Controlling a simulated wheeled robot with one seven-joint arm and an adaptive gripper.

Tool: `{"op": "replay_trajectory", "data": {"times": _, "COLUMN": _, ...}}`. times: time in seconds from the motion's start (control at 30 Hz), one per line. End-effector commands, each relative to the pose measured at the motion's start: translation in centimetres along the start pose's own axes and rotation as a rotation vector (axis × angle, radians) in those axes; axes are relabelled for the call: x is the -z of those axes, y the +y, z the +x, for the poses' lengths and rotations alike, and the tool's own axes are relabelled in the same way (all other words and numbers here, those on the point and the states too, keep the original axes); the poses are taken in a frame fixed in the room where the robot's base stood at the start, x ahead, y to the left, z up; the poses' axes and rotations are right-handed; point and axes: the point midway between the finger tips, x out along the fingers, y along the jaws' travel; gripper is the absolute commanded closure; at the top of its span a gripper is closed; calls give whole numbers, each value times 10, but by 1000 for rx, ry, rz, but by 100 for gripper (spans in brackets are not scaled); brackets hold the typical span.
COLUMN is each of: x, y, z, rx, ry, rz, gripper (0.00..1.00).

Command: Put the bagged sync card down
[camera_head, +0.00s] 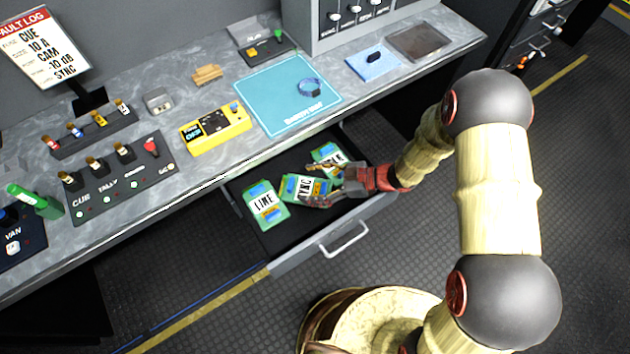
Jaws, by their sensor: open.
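The bagged sync card (303,187), green with a white SYNC label and blue parts, lies in the open drawer (290,238), between two other cards. My gripper (312,184) is open at its right end, with the fingers on either side of or just over that end. I cannot tell whether the fingers touch the card. A green LINE card (265,204) lies to its left in the drawer. Another green card (329,157) lies behind it, its label partly hidden by my gripper.
The drawer's handle (344,239) faces the floor side. On the counter above are a teal mat (285,98) with a dark blue band (310,87), a yellow meter (214,128), a blue pad (373,61) and a CUE/TALLY panel (120,180). The drawer's front right floor shows bare.

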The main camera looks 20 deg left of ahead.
Motion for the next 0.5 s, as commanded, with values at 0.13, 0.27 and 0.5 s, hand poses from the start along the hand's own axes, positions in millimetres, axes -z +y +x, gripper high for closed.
{"op": "replay_trajectory", "data": {"times": 0.13, "x": 4, "y": 0, "z": 1, "rx": 0, "ry": 0, "rz": 1, "gripper": 26}}
{"op": "replay_trajectory", "data": {"times": 0.27, "x": 3, "y": 0, "z": 1, "rx": -1, "ry": 0, "rz": 1, "gripper": 26}}
{"op": "replay_trajectory", "data": {"times": 0.5, "x": 13, "y": 34, "z": -16, "rx": -105, "ry": -66, "rz": -27, "gripper": 26}}
